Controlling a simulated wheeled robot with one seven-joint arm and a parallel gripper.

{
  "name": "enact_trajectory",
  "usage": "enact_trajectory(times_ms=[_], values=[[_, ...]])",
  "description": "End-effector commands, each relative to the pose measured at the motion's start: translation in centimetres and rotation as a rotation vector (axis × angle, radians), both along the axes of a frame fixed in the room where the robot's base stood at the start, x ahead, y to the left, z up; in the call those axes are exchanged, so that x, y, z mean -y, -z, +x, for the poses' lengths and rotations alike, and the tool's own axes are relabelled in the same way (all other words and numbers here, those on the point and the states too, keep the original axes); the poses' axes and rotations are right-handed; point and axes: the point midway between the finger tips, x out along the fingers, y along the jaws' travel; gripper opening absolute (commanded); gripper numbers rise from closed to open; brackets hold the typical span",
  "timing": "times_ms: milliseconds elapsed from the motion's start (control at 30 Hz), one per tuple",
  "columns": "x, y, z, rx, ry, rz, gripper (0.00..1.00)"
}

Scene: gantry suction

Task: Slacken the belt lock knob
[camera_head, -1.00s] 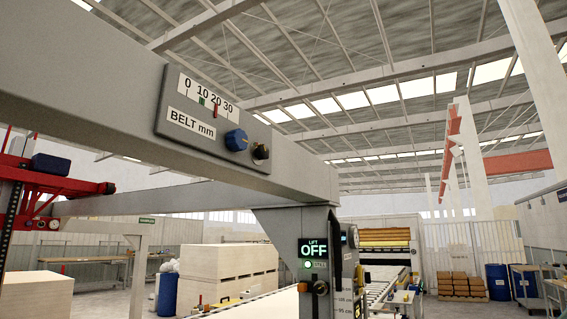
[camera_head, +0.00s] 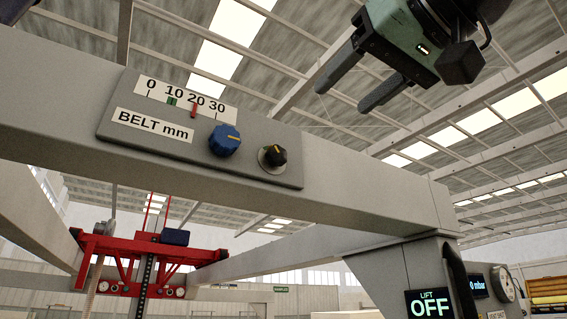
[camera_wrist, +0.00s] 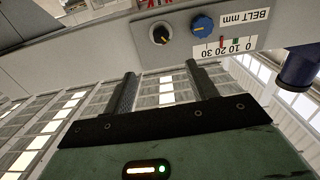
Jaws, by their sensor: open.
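A grey panel marked BELT mm (camera_head: 120,130) is on the side of the grey beam. It carries a blue knob (camera_head: 224,146) and, to its right, a smaller black knob (camera_head: 279,160) with a yellow pointer line. Neither knob has a readable lock label. The scale's red pointer (camera_head: 194,110) stands near 20, and a green mark (camera_head: 171,101) near 10. My gripper (camera_head: 343,97) is open and empty, above and right of the knobs, apart from them. In the wrist view, the black knob (camera_wrist: 160,36) and blue knob (camera_wrist: 203,27) lie beyond my open fingers (camera_wrist: 161,73).
The grey beam (camera_head: 350,205) runs across below my gripper. A red carriage (camera_head: 125,248) hangs at lower left. The air before the panel looks clear.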

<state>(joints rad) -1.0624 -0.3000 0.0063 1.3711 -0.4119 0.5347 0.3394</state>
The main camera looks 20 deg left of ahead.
Motion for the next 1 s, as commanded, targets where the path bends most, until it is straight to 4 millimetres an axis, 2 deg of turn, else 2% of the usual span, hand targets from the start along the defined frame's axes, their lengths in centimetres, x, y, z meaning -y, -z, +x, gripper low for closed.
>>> enact_trajectory(times_ms=[267,700,1000], values=[[-2.3,-0.6,1.9,-0.003,-0.001,-0.005,0.57],[-9.5,-0.3,7.9,-0.004,-0.002,-0.006,0.57],[-12.6,-0.1,10.7,-0.003,-0.001,-0.004,0.57]])
